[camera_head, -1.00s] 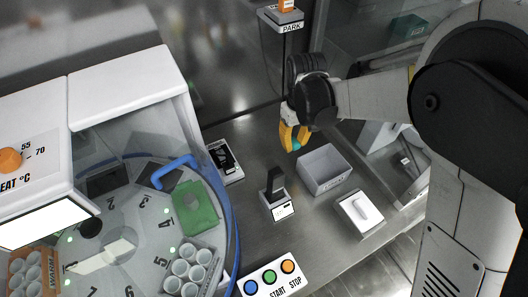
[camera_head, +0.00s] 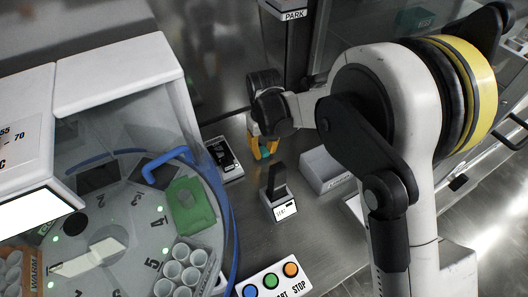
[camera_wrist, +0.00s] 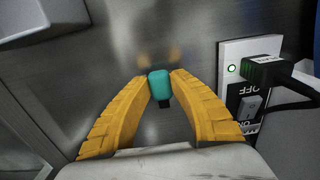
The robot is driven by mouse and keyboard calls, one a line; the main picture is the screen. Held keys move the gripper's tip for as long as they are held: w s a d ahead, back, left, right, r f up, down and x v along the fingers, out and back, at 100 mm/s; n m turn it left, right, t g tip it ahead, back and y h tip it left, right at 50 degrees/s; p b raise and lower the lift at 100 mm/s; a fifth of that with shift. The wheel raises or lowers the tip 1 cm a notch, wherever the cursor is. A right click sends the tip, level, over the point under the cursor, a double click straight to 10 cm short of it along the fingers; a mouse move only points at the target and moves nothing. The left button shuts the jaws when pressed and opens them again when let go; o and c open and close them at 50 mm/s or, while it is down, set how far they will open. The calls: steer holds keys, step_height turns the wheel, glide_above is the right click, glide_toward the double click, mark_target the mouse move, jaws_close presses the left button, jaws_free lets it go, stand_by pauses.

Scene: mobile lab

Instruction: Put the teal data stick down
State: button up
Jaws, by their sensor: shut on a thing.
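My gripper (camera_head: 264,153) has yellow fingers and is shut on the teal data stick (camera_wrist: 160,85). In the wrist view the stick sits between the two fingertips, with a dark end showing below the teal body. The bare metal bench (camera_wrist: 140,35) shows beyond it. In the head view the gripper hangs over the bench, between the switch panel and the grey bin, and only a little of the teal shows at the fingertips. I cannot tell the exact gap between the stick and the bench.
A switch panel (camera_head: 223,160) with a black plug and green light lies left of the gripper. A small stand with a dark upright (camera_head: 279,180) is in front. A grey open bin (camera_head: 325,170) is at right. The carousel machine (camera_head: 130,215) fills the left; three buttons (camera_head: 271,281) sit in front.

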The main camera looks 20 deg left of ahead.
mark_target(264, 151)
steer(key=shift+f+b, duration=0.45)
steer(key=shift+f, duration=0.05)
steer(key=o, duration=1)
steer(key=shift+c, duration=0.2)
step_height(264, 151, up, 13)
steer(key=p, duration=0.5)
steer(key=shift+r, duration=0.1)
